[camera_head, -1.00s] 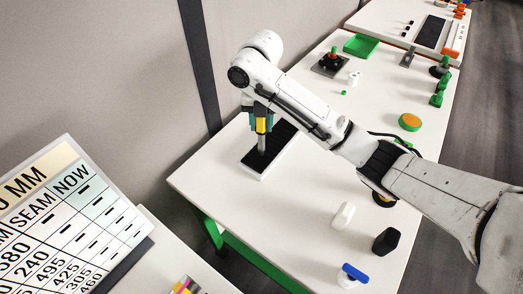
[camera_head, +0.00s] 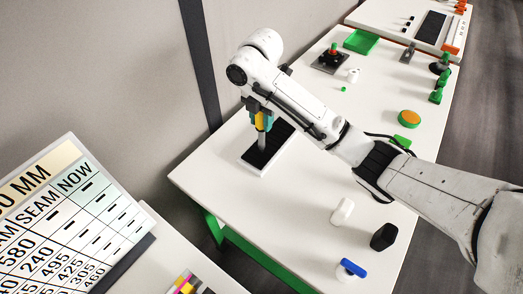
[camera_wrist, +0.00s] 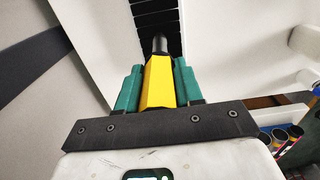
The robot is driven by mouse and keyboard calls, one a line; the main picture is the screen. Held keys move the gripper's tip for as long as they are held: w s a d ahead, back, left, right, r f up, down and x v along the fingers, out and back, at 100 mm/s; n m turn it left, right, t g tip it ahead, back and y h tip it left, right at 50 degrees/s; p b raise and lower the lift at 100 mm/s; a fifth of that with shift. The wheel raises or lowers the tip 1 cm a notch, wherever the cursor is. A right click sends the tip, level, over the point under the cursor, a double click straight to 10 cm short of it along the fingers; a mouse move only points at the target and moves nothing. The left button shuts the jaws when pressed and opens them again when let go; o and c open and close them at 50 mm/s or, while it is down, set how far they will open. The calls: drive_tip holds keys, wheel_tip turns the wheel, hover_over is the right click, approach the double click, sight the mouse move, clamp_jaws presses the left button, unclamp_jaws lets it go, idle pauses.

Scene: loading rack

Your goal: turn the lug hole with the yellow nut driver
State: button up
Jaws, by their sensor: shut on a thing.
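My gripper (camera_head: 261,119) is shut on the yellow nut driver, its teal fingers on either side of the handle. The yellow nut driver (camera_head: 260,121) points down, its grey shaft over the black top of a white-edged block. In the wrist view the yellow handle (camera_wrist: 159,84) sits between the teal fingers (camera_wrist: 158,88), and its dark shaft tip lies over a black slotted strip (camera_wrist: 155,14). The black-topped block (camera_head: 244,168) lies near the table's left edge. I cannot tell whether the tip touches the block. The lug hole cannot be made out.
The white table (camera_head: 300,218) has free room in its front middle. A white block (camera_head: 342,211), a black piece (camera_head: 384,236) and a blue-topped piece (camera_head: 351,269) stand at the front right. A green tray (camera_head: 361,41) lies at the back. A printed chart (camera_head: 75,205) stands at the left.

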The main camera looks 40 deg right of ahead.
drive_tip(key=shift+r, duration=0.15)
idle(0.3)
drive_tip(key=shift+r, duration=0.45)
drive_tip(key=n+b, duration=0.2)
drive_tip(key=n, duration=0.5)
drive_tip(key=shift+f, duration=0.15)
drive_tip(key=n+b, duration=0.2)
drive_tip(key=n, duration=0.3)
drive_tip(key=shift+b, duration=0.35)
drive_tip(key=n+b, duration=0.1)
drive_tip(key=n, duration=0.1)
drive_tip(key=shift+n, duration=0.3)
drive_tip(key=shift+r, duration=0.2)
